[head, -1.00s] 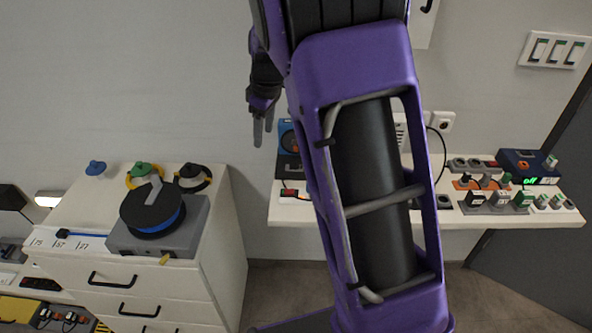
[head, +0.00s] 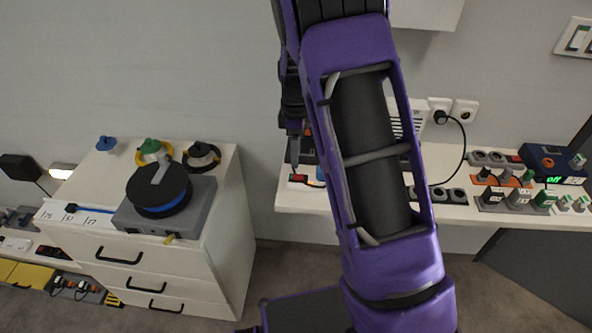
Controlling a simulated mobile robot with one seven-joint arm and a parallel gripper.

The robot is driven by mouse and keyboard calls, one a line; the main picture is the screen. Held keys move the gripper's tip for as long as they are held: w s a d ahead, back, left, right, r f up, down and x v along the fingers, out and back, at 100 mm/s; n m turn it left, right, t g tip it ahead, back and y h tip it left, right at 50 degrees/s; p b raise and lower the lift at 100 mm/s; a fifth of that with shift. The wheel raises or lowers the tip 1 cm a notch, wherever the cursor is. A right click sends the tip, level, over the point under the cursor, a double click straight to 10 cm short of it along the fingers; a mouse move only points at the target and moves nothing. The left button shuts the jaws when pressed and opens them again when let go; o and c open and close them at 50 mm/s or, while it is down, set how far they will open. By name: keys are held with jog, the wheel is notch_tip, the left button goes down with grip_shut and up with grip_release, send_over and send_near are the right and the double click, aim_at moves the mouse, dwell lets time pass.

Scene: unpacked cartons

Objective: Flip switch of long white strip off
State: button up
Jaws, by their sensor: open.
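On the wall shelf, a red switch (head: 298,178) shows at the left end of a strip. My arm hides most of what lies to its right, so I cannot tell its length. Several dark sockets (head: 440,193) show right of the arm, perhaps on the same strip. A second, light strip with sockets and a red end (head: 497,157) lies farther back on the right; I cannot tell which is the long white one. My gripper (head: 294,160) is open, pointing down just above the left red switch. Its fingertips are small, and contact cannot be judged.
A blue device with a green display (head: 550,165) and several plugs and adapters crowd the shelf's right side. A black cable runs from the wall sockets (head: 452,110) down to the shelf. A white drawer cabinet (head: 225,220) with a cable reel (head: 160,190) stands left, with a gap between.

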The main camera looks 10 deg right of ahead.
aim_at(296, 176)
notch_tip(296, 176, down, 7)
jog(key=shift+f, duration=0.1)
dwell(0.3)
grip_shut()
